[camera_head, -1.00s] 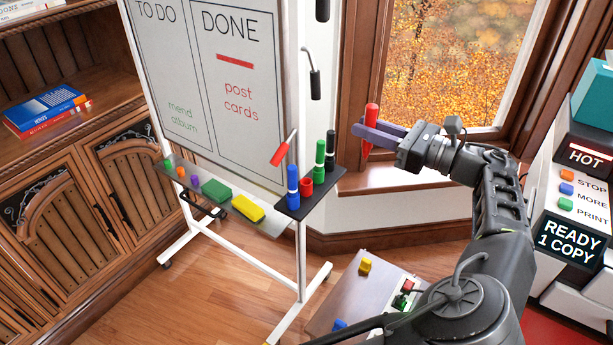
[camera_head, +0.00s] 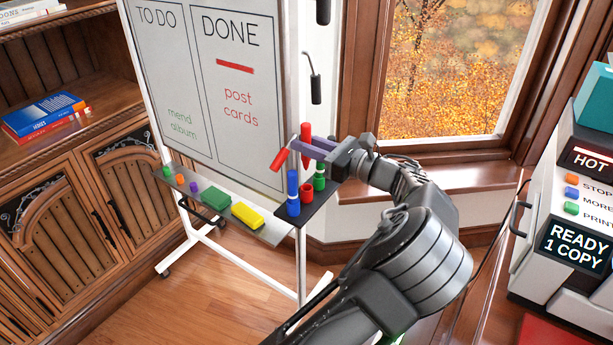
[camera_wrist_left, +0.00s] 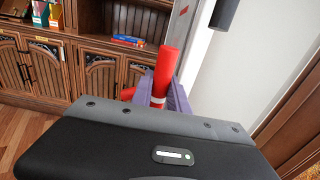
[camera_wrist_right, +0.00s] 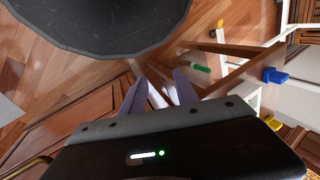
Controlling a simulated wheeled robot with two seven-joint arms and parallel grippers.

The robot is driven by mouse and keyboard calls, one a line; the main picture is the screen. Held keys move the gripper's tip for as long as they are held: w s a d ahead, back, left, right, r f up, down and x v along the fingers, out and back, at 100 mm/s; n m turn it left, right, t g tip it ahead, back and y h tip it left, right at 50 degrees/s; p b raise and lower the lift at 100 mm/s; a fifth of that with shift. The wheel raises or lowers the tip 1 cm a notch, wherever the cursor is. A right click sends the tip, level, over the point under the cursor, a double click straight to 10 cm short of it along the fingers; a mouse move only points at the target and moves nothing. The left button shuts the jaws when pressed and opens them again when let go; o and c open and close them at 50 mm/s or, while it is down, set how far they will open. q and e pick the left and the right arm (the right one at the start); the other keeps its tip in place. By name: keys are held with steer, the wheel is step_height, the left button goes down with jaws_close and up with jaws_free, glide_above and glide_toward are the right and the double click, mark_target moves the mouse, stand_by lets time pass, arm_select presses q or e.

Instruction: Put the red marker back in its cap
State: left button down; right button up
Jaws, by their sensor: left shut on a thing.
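My left gripper (camera_head: 308,148) is shut on the red marker (camera_head: 306,131) and holds it roughly upright beside the whiteboard's right edge. In the left wrist view the marker (camera_wrist_left: 167,70) stands between the purple fingers, a white band low on it. The open red cap (camera_head: 306,193) stands in the dark holder at the tray's right end, between the blue marker (camera_head: 293,188) and green marker (camera_head: 320,180). The marker appears above the cap in the picture, apart from it; the exact alignment is unclear. My right gripper (camera_wrist_right: 158,90) shows only in its wrist view, open and apparently empty.
A red-handled piece (camera_head: 279,160) hangs close left of the held marker. The tray holds a yellow block (camera_head: 248,215), a green block (camera_head: 216,196) and small coloured pieces. The window sill (camera_head: 450,180) lies behind my arm. A copier (camera_head: 570,220) stands at right.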

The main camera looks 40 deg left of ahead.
mark_target(306, 160)
arm_select(q)
step_height(306, 160, down, 5)
steer(key=shift+f, duration=0.1)
steer(key=shift+f, duration=0.15)
step_height(306, 160, down, 4)
steer(key=shift+r+p, duration=0.15)
steer(key=shift+p, duration=0.15)
stand_by(0.3)
steer(key=c, duration=1.3)
jaws_free()
steer(key=shift+f, duration=0.2)
